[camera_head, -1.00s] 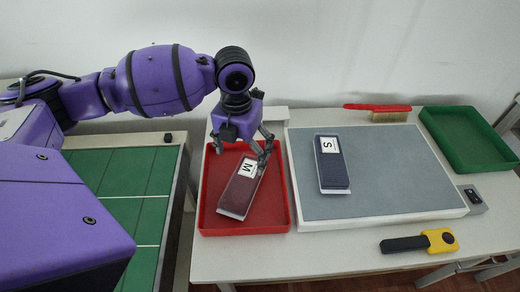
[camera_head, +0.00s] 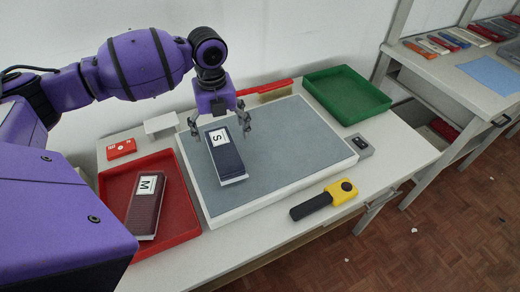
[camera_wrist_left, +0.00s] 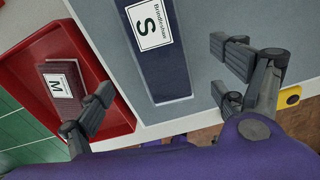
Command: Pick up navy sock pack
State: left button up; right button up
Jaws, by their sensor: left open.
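The navy sock pack (camera_head: 226,160), with a white label marked S, lies on the grey mat (camera_head: 290,150) of the white-edged board. My left gripper (camera_head: 219,128) is open above the pack's labelled far end, its fingers to either side. In the left wrist view the navy pack (camera_wrist_left: 168,75) runs between the open fingers (camera_wrist_left: 165,95), with nothing held. Whether the fingers touch the pack cannot be told. The maroon sock pack (camera_head: 146,210), labelled M, lies in the red tray (camera_head: 183,205); it also shows in the left wrist view (camera_wrist_left: 64,98). My right gripper is not in view.
A green tray (camera_head: 345,92) and a red-handled brush (camera_head: 266,86) are behind the board. A yellow-and-black tool (camera_head: 325,198) and a small grey box (camera_head: 359,146) lie near the right front. A red box (camera_head: 121,149) sits behind the red tray.

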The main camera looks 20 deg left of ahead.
aim_at(223, 148)
pick_arm(q)
jog(key=shift+w+d+f+n, duration=0.1)
jog(key=shift+w+d+n, duration=0.2)
jog(key=shift+d, duration=0.05)
jog(key=shift+f, duration=0.25)
jog(key=shift+s+a+f, duration=0.15)
jog(key=shift+a+f, duration=0.05)
jog(key=shift+f, duration=0.4)
jog(key=shift+s+a+f, duration=0.1)
jog(key=shift+a+f, duration=0.1)
jog(key=shift+f, duration=0.4)
notch_tip(223, 148, down, 5)
jog(key=shift+w+a+r, duration=0.1)
jog(key=shift+a, duration=0.05)
jog(key=shift+c, duration=0.2)
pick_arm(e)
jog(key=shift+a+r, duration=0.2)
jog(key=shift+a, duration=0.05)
pick_arm(q)
jog(key=c, duration=1.3)
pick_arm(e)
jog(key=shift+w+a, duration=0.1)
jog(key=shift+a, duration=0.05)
pick_arm(q)
jog(key=shift+r, duration=0.1)
